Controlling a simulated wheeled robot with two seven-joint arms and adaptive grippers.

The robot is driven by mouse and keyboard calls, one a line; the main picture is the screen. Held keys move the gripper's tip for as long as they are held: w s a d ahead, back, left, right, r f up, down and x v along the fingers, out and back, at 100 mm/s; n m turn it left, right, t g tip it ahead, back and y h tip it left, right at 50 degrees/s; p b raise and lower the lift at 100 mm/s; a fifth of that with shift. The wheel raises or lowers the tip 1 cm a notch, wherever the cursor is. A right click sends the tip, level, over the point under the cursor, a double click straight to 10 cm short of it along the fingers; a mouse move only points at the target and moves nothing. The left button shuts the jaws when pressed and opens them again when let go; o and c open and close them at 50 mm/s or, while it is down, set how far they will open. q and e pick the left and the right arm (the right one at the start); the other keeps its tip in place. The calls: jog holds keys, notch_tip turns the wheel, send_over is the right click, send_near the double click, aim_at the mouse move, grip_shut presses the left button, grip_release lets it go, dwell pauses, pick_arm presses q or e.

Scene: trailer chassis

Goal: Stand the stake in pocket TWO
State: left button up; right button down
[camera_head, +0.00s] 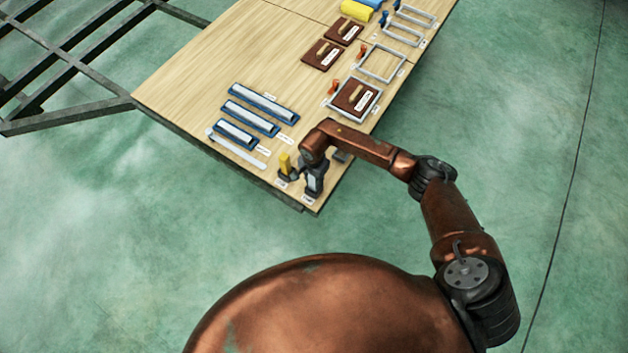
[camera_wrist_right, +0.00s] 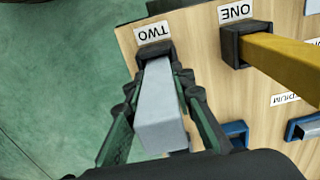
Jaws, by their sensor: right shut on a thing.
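My right gripper (camera_wrist_right: 165,112) is shut on a light grey square stake (camera_wrist_right: 162,110), which runs lengthwise between the fingers. In the head view the right gripper (camera_head: 315,182) is over the near corner of the wooden table. The stake's far end meets the mouth of the dark pocket TWO (camera_wrist_right: 143,48); I cannot tell how deep it sits. The label TWO (camera_wrist_right: 152,31) is beside that pocket. A yellow stake (camera_wrist_right: 285,60) stands in pocket ONE (camera_wrist_right: 230,47), and it also shows in the head view (camera_head: 285,163). My left gripper is not in view.
Blue trays with pale bars (camera_head: 250,108) lie on the table (camera_head: 210,75) left of my gripper. Brown boards (camera_head: 322,54) and grey frames (camera_head: 382,63) lie farther back. A dark steel chassis frame (camera_head: 65,50) is at the upper left. Green floor surrounds the table.

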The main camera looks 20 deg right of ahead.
jog(key=c, duration=2)
grip_release()
jog(key=shift+d+f, duration=0.1)
jog(key=o, duration=0.3)
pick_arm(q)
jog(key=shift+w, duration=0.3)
pick_arm(e)
jog(key=shift+o, duration=0.2)
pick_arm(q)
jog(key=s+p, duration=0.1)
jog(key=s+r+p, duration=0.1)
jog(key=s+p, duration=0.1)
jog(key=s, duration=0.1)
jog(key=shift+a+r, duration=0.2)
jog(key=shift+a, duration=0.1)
pick_arm(e)
notch_tip(320, 180, up, 12)
jog(key=shift+r, duration=0.15)
